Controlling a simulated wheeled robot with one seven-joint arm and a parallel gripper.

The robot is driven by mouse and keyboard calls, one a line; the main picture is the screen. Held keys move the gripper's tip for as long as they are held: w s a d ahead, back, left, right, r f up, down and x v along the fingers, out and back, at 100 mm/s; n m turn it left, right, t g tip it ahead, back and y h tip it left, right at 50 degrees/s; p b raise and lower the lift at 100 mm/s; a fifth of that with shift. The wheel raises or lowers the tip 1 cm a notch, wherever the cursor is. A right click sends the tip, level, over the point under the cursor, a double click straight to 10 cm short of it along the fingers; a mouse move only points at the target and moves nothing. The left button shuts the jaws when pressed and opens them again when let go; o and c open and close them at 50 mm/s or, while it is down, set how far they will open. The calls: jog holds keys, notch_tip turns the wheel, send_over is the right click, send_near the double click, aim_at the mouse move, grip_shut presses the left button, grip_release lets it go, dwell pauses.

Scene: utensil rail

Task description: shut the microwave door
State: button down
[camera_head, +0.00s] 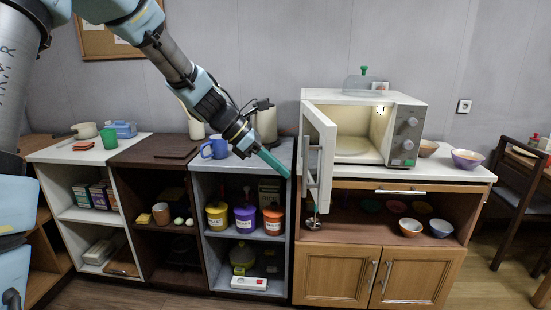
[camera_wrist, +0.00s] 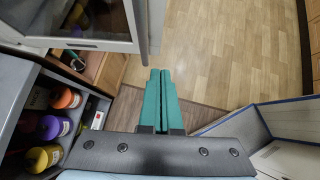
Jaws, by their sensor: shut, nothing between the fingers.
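The white microwave (camera_head: 398,135) stands on the counter on the right in the head view, with its lit cavity showing. Its door (camera_head: 319,150) is hinged at the left and swung open toward the front. The door also shows at the upper left of the wrist view (camera_wrist: 85,42). My gripper (camera_head: 288,175) is shut and empty, with teal fingers pointing down and to the right, just left of the door in the head view. In the wrist view the closed fingers (camera_wrist: 160,88) are over the floor, to the right of the door's edge. I see no clear contact with the door.
A glass cover (camera_head: 364,84) sits on top of the microwave. Bowls (camera_head: 467,159) stand on the counter to its right. Open shelves below hold colored canisters (camera_head: 245,217). The floor (camera_wrist: 225,45) in front is clear.

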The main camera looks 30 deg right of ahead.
aim_at(322, 190)
jog(key=s+d+f, duration=0.1)
jog(key=d, duration=0.1)
jog(key=s+d+f+p, duration=0.1)
jog(key=d, duration=0.1)
jog(key=s+d+f+p, duration=0.1)
jog(key=d+f, duration=0.1)
jog(key=d, duration=0.1)
jog(key=shift+s, duration=0.35)
jog(key=shift+s, duration=0.1)
